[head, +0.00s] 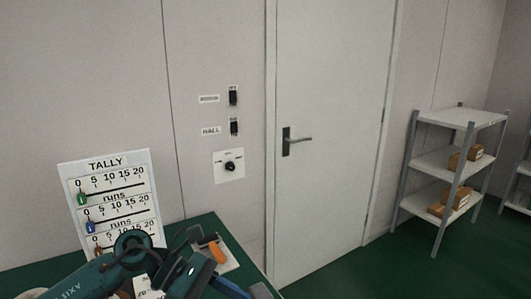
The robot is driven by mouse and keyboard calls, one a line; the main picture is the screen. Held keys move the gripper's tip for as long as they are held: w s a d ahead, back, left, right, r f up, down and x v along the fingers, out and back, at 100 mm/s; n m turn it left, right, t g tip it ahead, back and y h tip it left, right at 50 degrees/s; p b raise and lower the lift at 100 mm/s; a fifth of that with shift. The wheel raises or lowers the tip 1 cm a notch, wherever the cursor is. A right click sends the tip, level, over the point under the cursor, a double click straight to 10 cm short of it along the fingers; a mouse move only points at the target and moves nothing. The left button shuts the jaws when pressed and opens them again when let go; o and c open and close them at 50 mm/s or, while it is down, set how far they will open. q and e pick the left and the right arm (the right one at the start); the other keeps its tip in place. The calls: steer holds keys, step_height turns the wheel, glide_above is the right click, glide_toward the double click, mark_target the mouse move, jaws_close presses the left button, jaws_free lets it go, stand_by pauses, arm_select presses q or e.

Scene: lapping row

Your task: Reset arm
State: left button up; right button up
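My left arm comes in from the bottom left, low over the green-topped bench (196,226). It is bent at a dark round joint, and its dark end part, where my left gripper (190,262) seems to be, is near the bench's right side. I cannot make out its fingers clearly or whether they hold anything. An orange object (216,251) lies on a pale tray or board (231,263) just right of it. My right gripper is not in view.
A TALLY board (108,164) with coloured sliders stands behind the arm. Two wall switches (233,96) (234,126) and a dial (230,166) are left of a closed door (325,120). Shelving (430,163) with boxes stands right. The floor before the door is clear.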

arm_select(q)
steer(key=s+d+r+n+t+h, duration=0.1)
steer(key=d+n+t+h, duration=0.25)
steer(key=n, duration=0.35)
steer(key=d+r+n+t+h, duration=0.2)
steer(key=n+h, duration=0.3)
steer(key=n, duration=0.1)
steer(key=s+a+f+n+t+y, duration=0.1)
steer(key=a+f+n+t+y, duration=0.55)
steer(key=n, duration=0.95)
steer(key=s+a+f+n+t+y, duration=0.1)
steer(key=a+f+n+t+y, duration=0.5)
steer(key=n, duration=0.9)
steer(key=s+a+f+n+g+y+p, duration=0.1)
steer(key=s+f+n+g+y, duration=0.3)
steer(key=f, duration=0.9)
steer(key=s+n+y, duration=0.1)
steer(key=s+n, duration=0.2)
steer(key=s, duration=0.2)
steer(key=shift+s+a+n+g, duration=0.15)
steer(key=shift+a+n+g, duration=0.15)
steer(key=shift+g, duration=0.1)
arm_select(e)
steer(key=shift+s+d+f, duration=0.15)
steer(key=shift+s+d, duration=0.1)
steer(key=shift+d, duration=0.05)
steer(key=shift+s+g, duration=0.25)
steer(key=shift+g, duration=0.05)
